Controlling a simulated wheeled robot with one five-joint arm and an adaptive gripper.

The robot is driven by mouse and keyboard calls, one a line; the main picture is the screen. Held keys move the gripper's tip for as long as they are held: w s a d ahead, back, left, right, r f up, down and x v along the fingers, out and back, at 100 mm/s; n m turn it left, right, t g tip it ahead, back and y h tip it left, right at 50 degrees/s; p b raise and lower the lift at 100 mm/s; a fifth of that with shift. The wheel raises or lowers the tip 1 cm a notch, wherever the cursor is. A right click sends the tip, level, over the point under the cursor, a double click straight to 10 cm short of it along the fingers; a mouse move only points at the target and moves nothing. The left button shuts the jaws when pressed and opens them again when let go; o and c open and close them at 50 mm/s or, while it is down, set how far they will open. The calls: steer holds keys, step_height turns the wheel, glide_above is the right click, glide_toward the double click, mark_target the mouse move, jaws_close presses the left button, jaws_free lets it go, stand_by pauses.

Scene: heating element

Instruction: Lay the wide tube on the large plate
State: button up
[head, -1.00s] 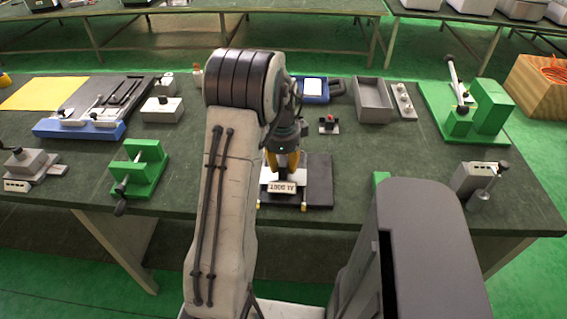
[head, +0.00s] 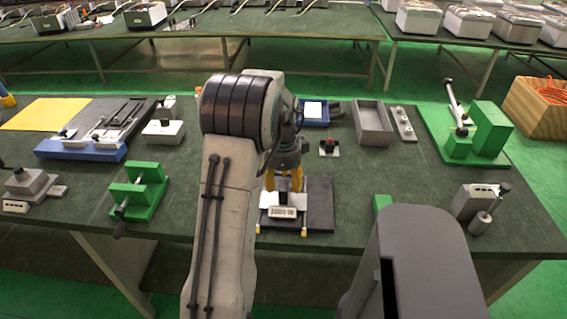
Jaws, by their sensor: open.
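My gripper (head: 283,184) has yellow fingers that stand apart, open, pointing down over a dark square plate (head: 320,203). This plate lies near the table's front edge and seems to be the large plate. A pale block with a printed label (head: 283,212) sits at the plate's front left, just below and in front of the fingers. My arm and wrist hide part of the plate's left and back. I cannot make out the wide tube for certain. Whether the fingers touch anything is too small to tell.
A green clamp (head: 138,190) stands left on the table, and a green stand (head: 475,130) at the right.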

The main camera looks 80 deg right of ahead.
mark_target(283, 185)
step_height(283, 185, up, 9)
steer(key=shift+a+r, duration=0.15)
steer(key=shift+a, duration=0.2)
stand_by(0.4)
